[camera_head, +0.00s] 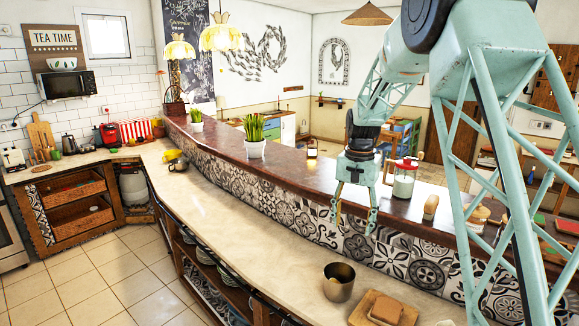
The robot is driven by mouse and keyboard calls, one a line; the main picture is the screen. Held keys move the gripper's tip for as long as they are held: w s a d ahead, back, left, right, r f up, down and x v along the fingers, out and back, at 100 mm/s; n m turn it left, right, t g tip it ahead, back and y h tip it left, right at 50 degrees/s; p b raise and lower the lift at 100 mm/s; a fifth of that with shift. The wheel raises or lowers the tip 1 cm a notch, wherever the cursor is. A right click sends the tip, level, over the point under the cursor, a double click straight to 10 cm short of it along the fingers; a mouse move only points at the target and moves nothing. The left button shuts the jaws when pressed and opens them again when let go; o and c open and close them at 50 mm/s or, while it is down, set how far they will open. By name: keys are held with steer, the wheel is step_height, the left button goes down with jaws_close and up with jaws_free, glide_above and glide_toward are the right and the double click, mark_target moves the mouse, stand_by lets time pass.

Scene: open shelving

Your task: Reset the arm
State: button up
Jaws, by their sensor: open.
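My gripper (355,222) hangs pointing down from my teal lattice arm, right of the middle of the picture. Its two fingers are apart, and I see nothing between them except the patterned tiles behind. It is in front of the raised dark counter ledge (300,180) and above the pale lower counter (230,225). My arm comes in from the upper right and covers part of the right side of the view.
A metal pot (339,283) and a wooden board (365,312) with a brown block (385,308) are on the lower counter below my gripper. A glass jar (403,187) and a potted plant (255,150) stand on the ledge. The lower counter's middle is clear.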

steer(key=s+r+n+t+b, duration=0.1)
steer(key=s+r+b, duration=0.1)
steer(key=s+r, duration=0.5)
steer(key=s+r+n+b, duration=0.1)
steer(key=s+r+b, duration=0.15)
steer(key=s, duration=0.95)
steer(key=s+r+n+t+b, duration=0.1)
steer(key=s+r, duration=0.4)
steer(key=s, duration=0.4)
steer(key=s+f+n+b, duration=0.1)
steer(key=s+f+b, duration=0.1)
steer(key=s, duration=1.3)
steer(key=s+f+n+t+b, duration=0.1)
steer(key=s+f+b, duration=0.2)
steer(key=s, duration=1.1)
steer(key=shift+s+f+n+t+b, duration=0.3)
steer(key=shift+s+f+n+b, duration=0.1)
steer(key=shift+f, duration=0.55)
steer(key=shift+w, duration=0.1)
